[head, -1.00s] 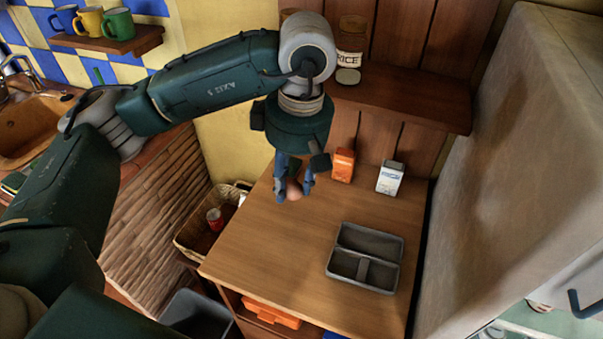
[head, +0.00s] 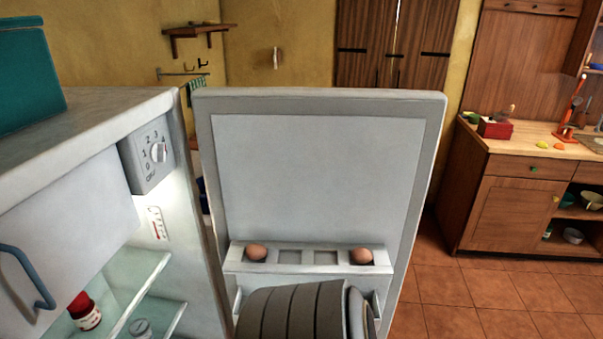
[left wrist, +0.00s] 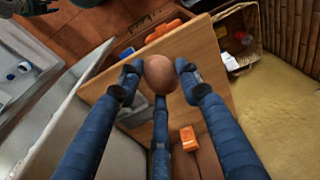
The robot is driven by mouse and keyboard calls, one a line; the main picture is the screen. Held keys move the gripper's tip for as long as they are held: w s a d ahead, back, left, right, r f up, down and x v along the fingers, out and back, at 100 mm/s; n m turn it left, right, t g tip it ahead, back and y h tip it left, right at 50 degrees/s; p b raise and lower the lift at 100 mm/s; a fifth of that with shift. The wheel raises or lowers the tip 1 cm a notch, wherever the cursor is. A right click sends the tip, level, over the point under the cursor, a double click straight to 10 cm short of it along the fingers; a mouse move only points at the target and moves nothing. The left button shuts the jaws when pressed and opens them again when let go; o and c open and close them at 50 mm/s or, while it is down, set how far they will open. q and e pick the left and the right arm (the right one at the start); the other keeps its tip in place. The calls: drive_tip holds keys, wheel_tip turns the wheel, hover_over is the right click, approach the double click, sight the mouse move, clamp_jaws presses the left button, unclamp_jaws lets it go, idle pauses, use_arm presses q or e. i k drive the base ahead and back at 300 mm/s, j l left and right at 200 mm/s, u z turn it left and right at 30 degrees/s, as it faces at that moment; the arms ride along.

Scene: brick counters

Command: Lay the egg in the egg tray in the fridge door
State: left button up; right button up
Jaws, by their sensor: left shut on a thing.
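In the left wrist view my left gripper (left wrist: 160,82) has its blue fingers closed around a brown egg (left wrist: 161,73), held above the wooden counter. In the head view the fridge door (head: 320,160) stands open, its inner side facing me. The egg tray (head: 307,268) sits low on that door. It has brown eggs in its far left (head: 256,252) and far right (head: 361,256) hollows, and the two hollows between them look empty. A grey ribbed part of my arm covers the door below the tray. My right gripper is not in view.
The fridge's body (head: 90,120) stands left of the door, with glass shelves holding a red-capped jar (head: 84,311). A wooden kitchen counter (head: 520,190) stands to the right across a tiled floor. In the wrist view an orange box (left wrist: 191,139) stands on the wooden counter.

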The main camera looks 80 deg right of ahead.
sight(328, 263)
drive_tip(key=k+z, duration=0.15)
drive_tip(key=z, duration=0.2)
drive_tip(key=k+j+z, duration=0.1)
drive_tip(key=z, duration=0.3)
drive_tip(key=k+z, duration=0.2)
drive_tip(key=z, duration=0.15)
